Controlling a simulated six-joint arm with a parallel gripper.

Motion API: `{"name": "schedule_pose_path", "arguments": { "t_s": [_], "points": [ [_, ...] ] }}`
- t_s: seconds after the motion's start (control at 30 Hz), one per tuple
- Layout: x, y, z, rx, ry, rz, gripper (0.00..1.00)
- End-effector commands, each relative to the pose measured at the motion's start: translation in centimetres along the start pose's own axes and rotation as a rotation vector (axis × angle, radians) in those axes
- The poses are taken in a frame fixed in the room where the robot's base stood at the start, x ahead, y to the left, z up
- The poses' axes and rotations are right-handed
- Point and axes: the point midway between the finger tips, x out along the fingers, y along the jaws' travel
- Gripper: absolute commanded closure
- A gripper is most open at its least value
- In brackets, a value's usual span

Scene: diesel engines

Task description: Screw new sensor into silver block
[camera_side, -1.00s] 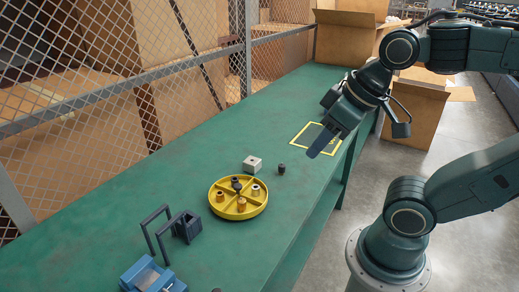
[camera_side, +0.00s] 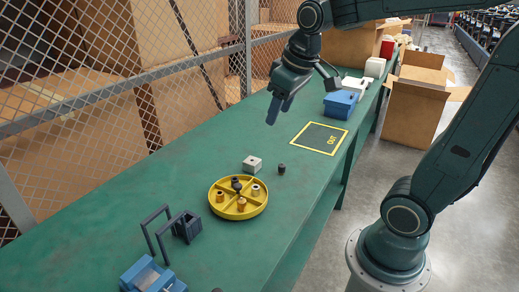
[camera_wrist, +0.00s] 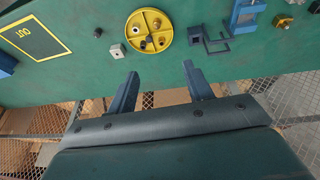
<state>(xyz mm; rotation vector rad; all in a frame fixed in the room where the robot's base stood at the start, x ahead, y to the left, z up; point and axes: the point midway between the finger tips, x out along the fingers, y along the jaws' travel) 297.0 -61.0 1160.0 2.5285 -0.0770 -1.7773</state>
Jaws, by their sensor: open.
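The silver block (camera_side: 252,164), a small pale cube with a dark hole in its top, stands on the green bench; it also shows in the wrist view (camera_wrist: 117,51). A small dark cylinder (camera_side: 281,169) stands just right of it, apart from it. A yellow round divided tray (camera_side: 228,212) in front holds several small brass, pale and dark fittings; I cannot tell which is the new sensor. The tray is also in the wrist view (camera_wrist: 165,42). My gripper (camera_side: 279,113) is open and empty, above the bench's far side, well behind the block. Both fingers show in the wrist view (camera_wrist: 160,72).
A yellow-edged OUT mat (camera_side: 309,142) lies empty to the right. A blue box (camera_side: 341,104) and a white box (camera_side: 354,86) stand beyond it. A dark bracket stand (camera_side: 187,226) and blue fixture (camera_side: 152,278) are at front left. A mesh fence (camera_side: 95,85) runs behind the bench.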

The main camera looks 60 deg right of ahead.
Motion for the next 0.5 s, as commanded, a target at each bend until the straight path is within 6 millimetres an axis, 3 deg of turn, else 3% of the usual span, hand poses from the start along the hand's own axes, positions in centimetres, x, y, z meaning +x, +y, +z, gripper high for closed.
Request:
{"name": "schedule_pose_path", "arguments": {
  "t_s": [0.2, 0.5],
  "points": [
    [2.9, 3.3, -3.4, 0.000, -0.057, 0.010, 0.49],
    [7.9, 8.6, -6.8, -0.003, -0.128, 0.014, 0.49]
  ]
}}
